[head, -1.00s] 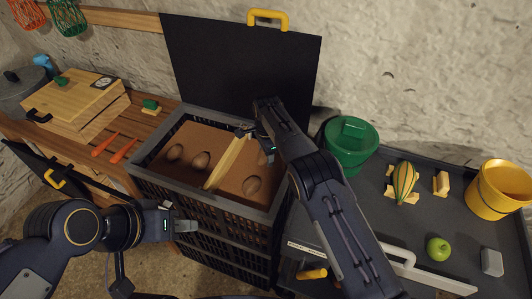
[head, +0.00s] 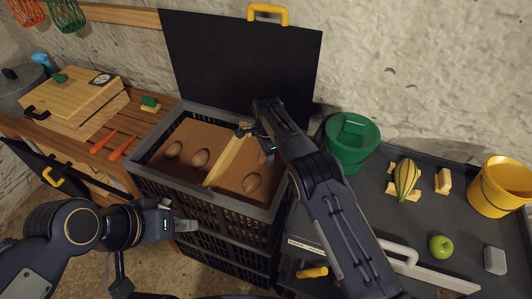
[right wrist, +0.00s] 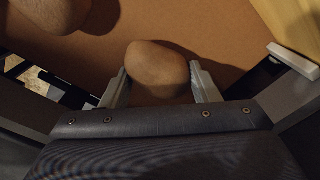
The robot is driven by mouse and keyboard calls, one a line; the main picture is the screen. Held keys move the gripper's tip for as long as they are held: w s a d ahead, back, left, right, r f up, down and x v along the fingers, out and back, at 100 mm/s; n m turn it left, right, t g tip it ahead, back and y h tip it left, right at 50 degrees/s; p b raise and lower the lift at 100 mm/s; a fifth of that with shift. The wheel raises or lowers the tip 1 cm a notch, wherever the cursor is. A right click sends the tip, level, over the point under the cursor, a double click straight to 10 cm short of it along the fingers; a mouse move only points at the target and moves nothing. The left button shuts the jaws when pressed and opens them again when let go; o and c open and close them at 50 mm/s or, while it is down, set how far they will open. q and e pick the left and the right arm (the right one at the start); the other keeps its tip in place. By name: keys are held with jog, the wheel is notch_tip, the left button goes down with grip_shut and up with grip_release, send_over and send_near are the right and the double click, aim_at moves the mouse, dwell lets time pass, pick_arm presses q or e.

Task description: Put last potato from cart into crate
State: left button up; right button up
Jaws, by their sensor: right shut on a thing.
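The dark crate (head: 150,183) stands open, with a brown bottom and a pale wooden divider (head: 226,163). My right gripper (head: 254,140) reaches down into the crate's back part. In the right wrist view its fingers (right wrist: 160,88) are shut on a brown potato (right wrist: 158,66), close above the brown bottom; the head view hides this potato. Another potato (right wrist: 50,14) shows at the top left there. My left gripper (head: 186,226) hangs in front of the crate, its jaw gap unclear.
The grey cart (head: 345,215) at the right carries a green bucket (head: 352,143), a striped squash (head: 404,179), a green apple (head: 441,246), a yellow bucket (head: 499,188) and a grey block (head: 495,260). A black lid (head: 240,60) stands upright behind the crate. A wooden bench (head: 60,135) is at left.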

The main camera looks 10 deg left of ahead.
dwell(0.3)
jog(key=o, duration=0.8)
jog(key=shift+c, duration=0.2)
jog(key=shift+f, duration=0.1)
notch_tip(320, 180, up, 8)
jog(key=shift+s+d+b, duration=0.1)
jog(key=shift+d+b, duration=0.05)
jog(key=shift+b, duration=0.4)
